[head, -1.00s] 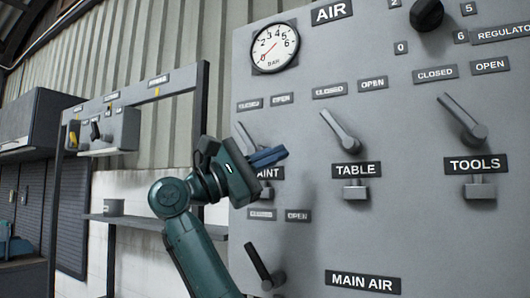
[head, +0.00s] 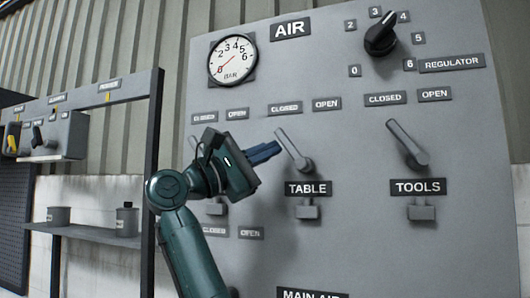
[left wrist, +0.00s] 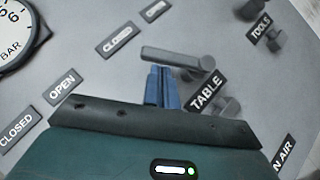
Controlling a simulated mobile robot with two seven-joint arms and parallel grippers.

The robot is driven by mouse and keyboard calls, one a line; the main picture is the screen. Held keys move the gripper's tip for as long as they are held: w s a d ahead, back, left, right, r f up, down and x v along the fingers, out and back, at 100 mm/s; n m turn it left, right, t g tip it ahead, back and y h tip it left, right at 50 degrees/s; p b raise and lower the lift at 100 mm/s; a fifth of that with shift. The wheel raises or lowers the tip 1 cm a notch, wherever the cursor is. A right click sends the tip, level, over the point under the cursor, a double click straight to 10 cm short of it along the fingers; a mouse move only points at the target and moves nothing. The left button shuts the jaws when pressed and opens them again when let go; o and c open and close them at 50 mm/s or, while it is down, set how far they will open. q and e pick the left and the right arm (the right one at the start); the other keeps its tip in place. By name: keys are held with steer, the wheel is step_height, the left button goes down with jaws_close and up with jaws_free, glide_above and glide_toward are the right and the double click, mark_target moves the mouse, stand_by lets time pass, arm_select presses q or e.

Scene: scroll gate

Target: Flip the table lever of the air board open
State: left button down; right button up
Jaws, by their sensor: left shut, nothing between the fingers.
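The table lever (head: 294,151) is a grey handle above the TABLE label (head: 308,188) on the grey air board. It leans up and left toward the CLOSED label (head: 285,108). My left gripper (head: 278,149) is shut and empty, its blue fingers just left of the lever. In the left wrist view the blue fingertips (left wrist: 162,72) are close below the lever's bar (left wrist: 178,59); I cannot tell whether they touch it. The TABLE label also shows there (left wrist: 207,91). The OPEN label (head: 326,104) is right of CLOSED. My right gripper is not in view.
The tools lever (head: 408,143) stands to the right, leaning left. The regulator knob (head: 380,36) and pressure gauge (head: 232,60) are higher on the board. My gripper partly hides the paint lever (head: 193,143). A shelf (head: 95,234) with small containers is at left.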

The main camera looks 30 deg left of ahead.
mark_target(282, 134)
arm_select(q)
steer(key=shift+d+r+m+g+p, duration=0.1)
steer(key=shift+r+m+g+p, duration=0.3)
steer(key=shift+m+g, duration=0.3)
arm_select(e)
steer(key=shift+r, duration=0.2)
arm_select(q)
steer(key=shift+r, duration=0.15)
steer(key=shift+w+d+r+p, duration=0.25)
steer(key=shift+d+r+p, duration=0.05)
steer(key=shift+d+r, duration=0.55)
steer(key=shift+w+d+r, duration=0.2)
steer(key=shift+d+r, duration=0.05)
steer(key=shift+d, duration=0.5)
steer(key=shift+w+d+r, duration=0.15)
steer(key=shift+d+r, duration=0.1)
steer(key=shift+d, duration=0.45)
steer(key=shift+w+d+r, duration=0.2)
steer(key=shift+d+r, duration=0.05)
steer(key=shift+d, duration=0.5)
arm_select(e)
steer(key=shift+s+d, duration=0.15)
arm_select(q)
steer(key=shift+d, duration=0.1)
steer(key=shift+r, duration=0.1)
